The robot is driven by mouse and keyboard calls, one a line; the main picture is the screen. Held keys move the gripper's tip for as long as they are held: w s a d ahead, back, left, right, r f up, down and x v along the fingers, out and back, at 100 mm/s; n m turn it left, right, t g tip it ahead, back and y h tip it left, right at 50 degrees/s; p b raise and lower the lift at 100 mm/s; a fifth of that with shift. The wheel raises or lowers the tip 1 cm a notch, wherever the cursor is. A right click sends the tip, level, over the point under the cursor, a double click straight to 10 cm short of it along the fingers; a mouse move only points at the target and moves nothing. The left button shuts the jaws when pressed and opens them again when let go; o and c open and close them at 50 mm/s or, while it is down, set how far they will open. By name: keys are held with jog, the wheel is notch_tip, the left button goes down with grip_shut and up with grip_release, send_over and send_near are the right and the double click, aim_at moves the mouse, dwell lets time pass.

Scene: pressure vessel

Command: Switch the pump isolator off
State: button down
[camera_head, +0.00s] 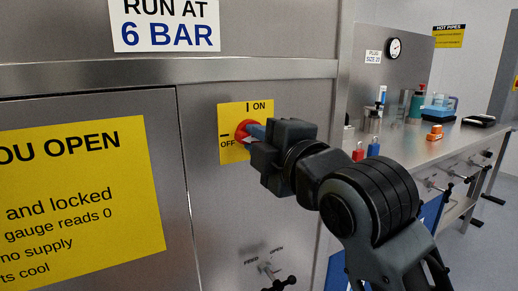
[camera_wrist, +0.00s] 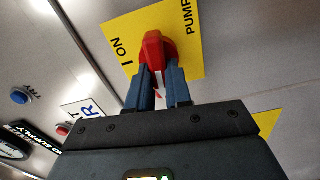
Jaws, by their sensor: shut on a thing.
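The pump isolator has a red handle (camera_head: 242,132) on a yellow plate (camera_head: 233,109) on the grey metal panel. The plate has ON with an upright mark at the top and OFF with a level mark at the left. My gripper (camera_head: 255,131) is at the handle, its blue fingers closed on it. In the wrist view the red handle (camera_wrist: 153,46) sits between the two fingertips (camera_wrist: 160,71), which flank it left and right. The fingers hide part of the handle, so I cannot tell surely which mark it points to.
A small lever (camera_head: 267,269) marked FEED and OPEN sticks out below the isolator. A steel rail (camera_head: 170,72) crosses the panel above. A bench (camera_head: 425,142) with bottles and padlocks stands at the right. The wrist view also shows a blue button (camera_wrist: 20,96).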

jog(key=shift+f+n+b, duration=0.15)
jog(key=shift+n+b, duration=0.15)
jog(key=shift+n, duration=0.2)
jog(key=c, duration=1)
grip_release()
jog(key=shift+c, duration=0.2)
jog(key=v, duration=0.8)
